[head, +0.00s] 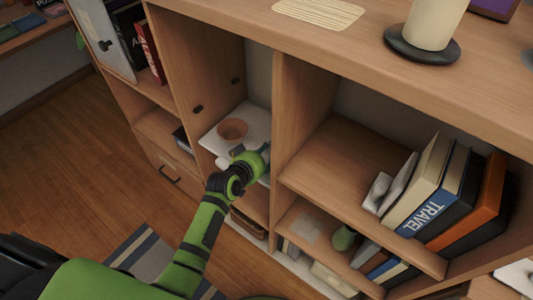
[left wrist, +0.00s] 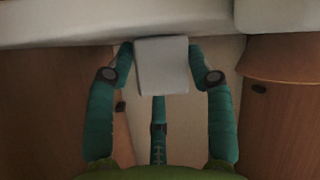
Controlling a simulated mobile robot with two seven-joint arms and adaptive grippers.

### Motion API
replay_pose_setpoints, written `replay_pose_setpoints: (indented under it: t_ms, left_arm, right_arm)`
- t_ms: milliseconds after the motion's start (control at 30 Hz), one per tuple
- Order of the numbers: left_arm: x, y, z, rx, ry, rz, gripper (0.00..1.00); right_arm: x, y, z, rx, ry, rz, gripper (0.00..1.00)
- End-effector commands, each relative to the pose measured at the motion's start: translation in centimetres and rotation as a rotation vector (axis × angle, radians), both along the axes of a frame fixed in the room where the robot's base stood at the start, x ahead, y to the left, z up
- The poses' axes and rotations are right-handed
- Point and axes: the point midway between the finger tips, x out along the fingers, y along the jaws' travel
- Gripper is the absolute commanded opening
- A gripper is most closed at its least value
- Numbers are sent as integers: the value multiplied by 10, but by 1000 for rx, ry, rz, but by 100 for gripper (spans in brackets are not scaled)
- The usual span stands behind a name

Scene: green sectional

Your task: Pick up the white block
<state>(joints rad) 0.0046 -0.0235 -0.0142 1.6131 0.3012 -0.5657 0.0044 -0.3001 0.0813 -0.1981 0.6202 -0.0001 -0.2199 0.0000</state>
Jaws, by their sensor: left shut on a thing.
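The white block (left wrist: 162,66) shows in the left wrist view as a pale, square-faced piece between the two teal fingers. My left gripper (left wrist: 160,58) is shut on it, with one finger against each side. In the head view my left gripper (head: 238,155) reaches into the middle cubby of the wooden shelf unit, by the front edge of a white shelf board (head: 258,125). The block is mostly hidden there; a small white patch shows beside the gripper, but I cannot tell whether it is the block. My right gripper is in neither view.
A brown bowl (head: 233,129) stands on the white board just behind the gripper. An upright wooden divider (head: 288,105) is close on the right. Books (head: 432,195) and small white pieces stand in the right compartment. A cream cylinder (head: 432,22) stands on top.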

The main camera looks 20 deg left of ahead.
Motion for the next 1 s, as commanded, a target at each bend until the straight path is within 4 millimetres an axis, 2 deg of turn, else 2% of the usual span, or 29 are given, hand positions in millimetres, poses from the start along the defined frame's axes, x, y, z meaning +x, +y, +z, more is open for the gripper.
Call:
replay_pose_setpoints:
  t_ms: [167,267,300,333,367,600,700,833,1000]
  left_arm:
    - [-2,0,-4,3,10,-1,16]
    - [-2,0,0,2,9,-2,16]
    - [-2,0,5,3,8,-2,10]
    - [-2,0,9,3,7,-2,9]
    - [-2,0,14,2,7,-2,2]
    - [0,0,65,0,0,-1,2]
    - [-1,0,81,2,2,-2,2]
    - [-1,0,94,0,3,-2,2]
    - [-1,-1,99,0,4,-2,2]
  right_arm:
    - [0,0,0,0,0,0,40]
    - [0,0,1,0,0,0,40]
    - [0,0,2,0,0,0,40]
    - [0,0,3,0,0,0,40]
    - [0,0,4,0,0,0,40]
    - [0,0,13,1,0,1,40]
    - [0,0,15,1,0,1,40]
    - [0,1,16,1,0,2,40]
    - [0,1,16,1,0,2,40]
